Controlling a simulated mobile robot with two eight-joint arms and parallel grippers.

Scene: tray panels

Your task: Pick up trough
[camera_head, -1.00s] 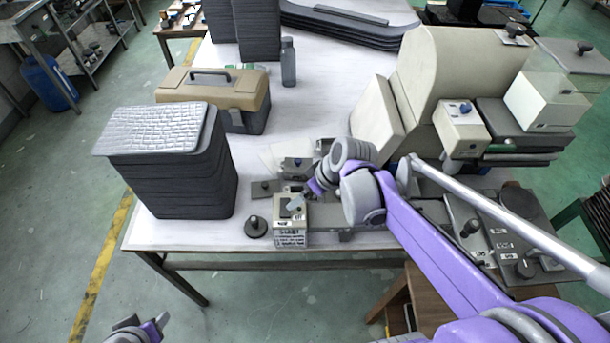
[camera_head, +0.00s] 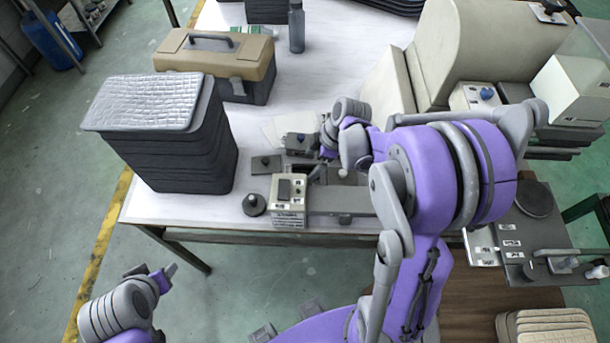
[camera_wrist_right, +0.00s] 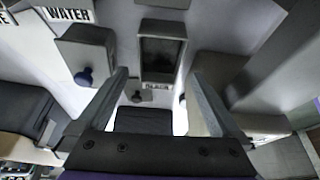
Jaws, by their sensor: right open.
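I cannot tell for certain which thing is the trough. The likeliest is a small grey open-topped box with a dark hollow (camera_wrist_right: 163,57) in the right wrist view, ahead of and between my fingertips. My right gripper (camera_wrist_right: 158,74) is open, with nothing between its fingers. In the head view my right gripper (camera_head: 318,166) is over the small grey fixtures near the table's front edge, its tips partly hidden by my wrist. My left gripper (camera_head: 166,273) is low at the left, off the table; its jaw gap is unclear.
A tan toolbox (camera_head: 222,62) and a bottle (camera_head: 296,28) are behind. A small box with a switch (camera_head: 289,196) and a grey block with a dark blue knob (camera_wrist_right: 86,62) are close by. A large beige machine (camera_head: 480,45) stands right.

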